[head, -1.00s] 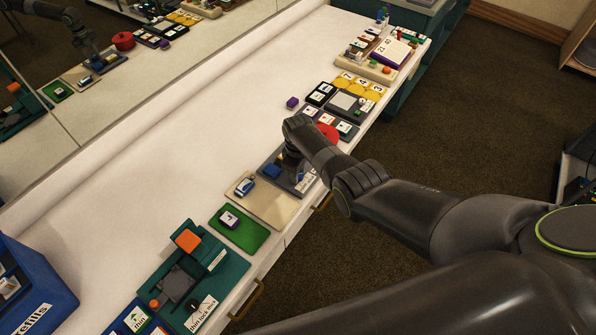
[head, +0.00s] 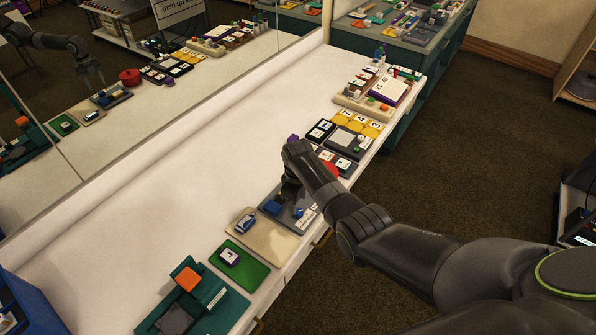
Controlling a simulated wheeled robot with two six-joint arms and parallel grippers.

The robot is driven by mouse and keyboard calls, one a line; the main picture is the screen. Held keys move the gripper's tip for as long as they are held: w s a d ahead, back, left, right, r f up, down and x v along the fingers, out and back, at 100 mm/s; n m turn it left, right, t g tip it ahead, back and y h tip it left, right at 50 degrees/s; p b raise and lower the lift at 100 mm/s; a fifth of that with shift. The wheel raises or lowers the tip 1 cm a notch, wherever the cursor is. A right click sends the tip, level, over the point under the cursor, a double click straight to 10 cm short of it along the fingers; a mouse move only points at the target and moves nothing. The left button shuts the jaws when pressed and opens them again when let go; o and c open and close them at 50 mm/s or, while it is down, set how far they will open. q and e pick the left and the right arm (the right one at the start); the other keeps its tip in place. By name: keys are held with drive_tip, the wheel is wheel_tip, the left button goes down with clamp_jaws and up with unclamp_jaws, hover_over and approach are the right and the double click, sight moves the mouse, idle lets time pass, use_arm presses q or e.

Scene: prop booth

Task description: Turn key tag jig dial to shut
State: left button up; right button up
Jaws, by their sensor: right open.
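A grey jig (head: 303,224) lies near the front edge of the white bench, with a blue block (head: 272,207) on its left and a white label (head: 306,217) too small to read. I take it to be the key tag jig. My right gripper (head: 289,192) points down over this jig, open, its fingers dark and partly lost against it. The dial is not clearly visible; the gripper and wrist cover that part. I cannot tell whether the fingers touch anything. My left gripper is out of view.
A beige board (head: 268,238) and a green mat (head: 248,269) lie left of the jig, then a teal fixture (head: 222,315) with an orange block (head: 188,279). A red round object (head: 329,170) is close behind my right forearm. The bench's middle is clear; a mirror lines the back.

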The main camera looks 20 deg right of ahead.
sight(298, 211)
wheel_tip(298, 211, up, 13)
drive_tip(key=shift+f+b, duration=0.2)
drive_tip(key=shift+b, duration=0.1)
idle(0.5)
